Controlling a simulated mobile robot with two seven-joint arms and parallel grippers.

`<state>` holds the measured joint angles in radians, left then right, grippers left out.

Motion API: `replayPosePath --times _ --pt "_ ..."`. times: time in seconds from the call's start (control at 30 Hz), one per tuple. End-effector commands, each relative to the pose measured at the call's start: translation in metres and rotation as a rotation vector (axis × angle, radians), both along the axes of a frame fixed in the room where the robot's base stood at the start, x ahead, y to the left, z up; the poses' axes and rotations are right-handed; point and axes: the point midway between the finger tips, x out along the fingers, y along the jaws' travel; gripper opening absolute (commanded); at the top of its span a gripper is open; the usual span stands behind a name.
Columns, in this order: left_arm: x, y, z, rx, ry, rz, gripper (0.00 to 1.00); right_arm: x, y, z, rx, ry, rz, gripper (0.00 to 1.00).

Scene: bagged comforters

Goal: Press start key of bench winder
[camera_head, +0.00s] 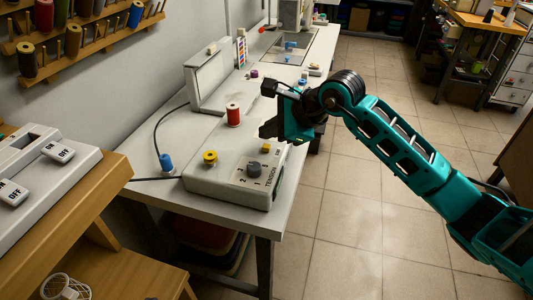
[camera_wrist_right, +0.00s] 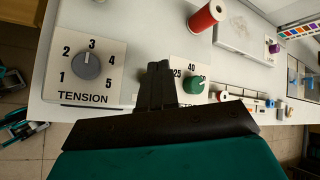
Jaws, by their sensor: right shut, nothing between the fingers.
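The bench winder (camera_head: 225,180) is a pale grey box on the near end of the workbench. Its top carries a grey TENSION knob (camera_head: 254,169), which also shows in the right wrist view (camera_wrist_right: 86,65), a small yellow key (camera_head: 266,148) and a yellow spool (camera_head: 210,158). I cannot read a start label. My right gripper (camera_head: 267,130) is shut and empty, above the far right part of the winder, beyond the yellow key. In the right wrist view its fingertips (camera_wrist_right: 160,70) are together beside a green knob (camera_wrist_right: 194,83), partly hiding its panel. My left gripper is out of view.
A red spool (camera_head: 233,115) stands behind the winder, near an upright grey box (camera_head: 208,78). A blue spool (camera_head: 166,162) and cable lie left. Another device with OFF keys (camera_head: 58,151) is at far left. The floor (camera_head: 360,180) right of the bench is clear.

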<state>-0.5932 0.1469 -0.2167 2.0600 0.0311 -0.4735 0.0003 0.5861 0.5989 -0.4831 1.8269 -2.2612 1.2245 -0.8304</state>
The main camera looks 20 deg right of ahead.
Motion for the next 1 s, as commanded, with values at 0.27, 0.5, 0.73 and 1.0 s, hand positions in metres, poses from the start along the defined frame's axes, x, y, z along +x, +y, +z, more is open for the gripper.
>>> replayPosePath --times 0.27,0.5,0.73,1.0 --pt "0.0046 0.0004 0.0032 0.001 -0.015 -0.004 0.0 0.0002 0.0001 -0.0045 0.001 0.0 0.001 0.0" --pt "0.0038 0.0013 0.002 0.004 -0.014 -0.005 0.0 0.0001 0.0002 -0.0044 0.001 0.0 0.001 0.0" --pt "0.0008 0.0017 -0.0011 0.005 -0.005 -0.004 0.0 0.0001 0.0002 -0.0044 0.001 0.0 0.001 0.0" --pt "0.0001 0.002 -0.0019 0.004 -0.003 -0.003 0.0 0.0 0.0002 -0.0045 0.001 0.0 0.001 0.0"
